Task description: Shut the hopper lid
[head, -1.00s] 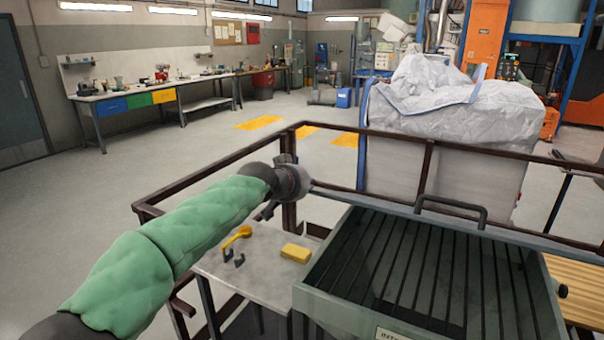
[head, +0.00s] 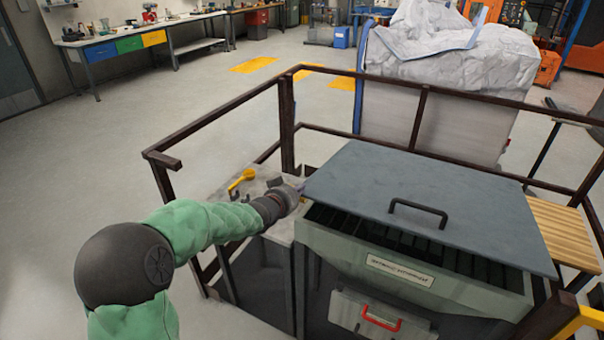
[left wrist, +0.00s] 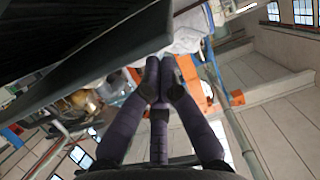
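The hopper lid (head: 400,185) is a flat blue-grey plate with a dark bar handle (head: 418,212). It lies low over the hopper (head: 330,238), with a dark gap showing slatted bars under its front edge. My left gripper (head: 302,188) is at the lid's left edge; its fingertips are hard to make out there. In the left wrist view my left gripper (left wrist: 160,68) has its fingers drawn together with nothing seen between them. The lid's dark underside and grey edge (left wrist: 115,70) are close beside the fingertips; I cannot tell whether they touch. My right gripper is out of view.
A small side table (head: 228,190) with a yellow scoop (head: 242,178) stands left of the hopper. Brown railings (head: 285,125) surround the platform. A white bulk bag (head: 440,90) stands behind. A slatted wooden surface (head: 562,230) is at right.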

